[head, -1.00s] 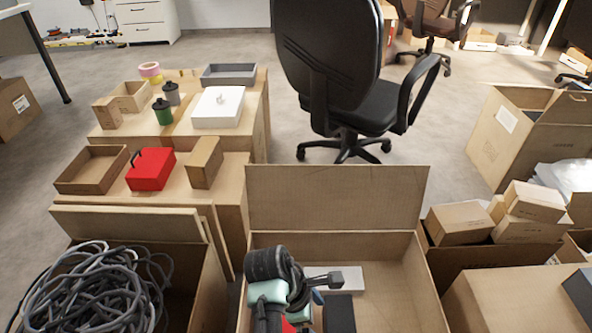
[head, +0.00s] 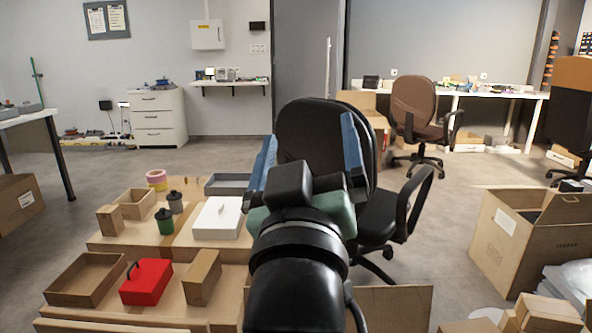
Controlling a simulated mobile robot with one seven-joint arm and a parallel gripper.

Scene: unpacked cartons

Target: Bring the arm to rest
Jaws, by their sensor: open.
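My gripper (head: 310,160) is raised in the middle of the head view, in front of the black office chair. Its two blue fingers stand wide apart, pointing up and away, with nothing visible between them. My black arm rises from the bottom edge and hides part of the chair and the right end of the box surface. The gripper appears clear of the things around it, though its distance from the chair is hard to judge.
To the left, cardboard boxes hold a red box with a handle (head: 146,282), a white box (head: 217,218), a green canister (head: 164,221) and a grey tray (head: 228,184). A black chair (head: 385,215) stands behind.

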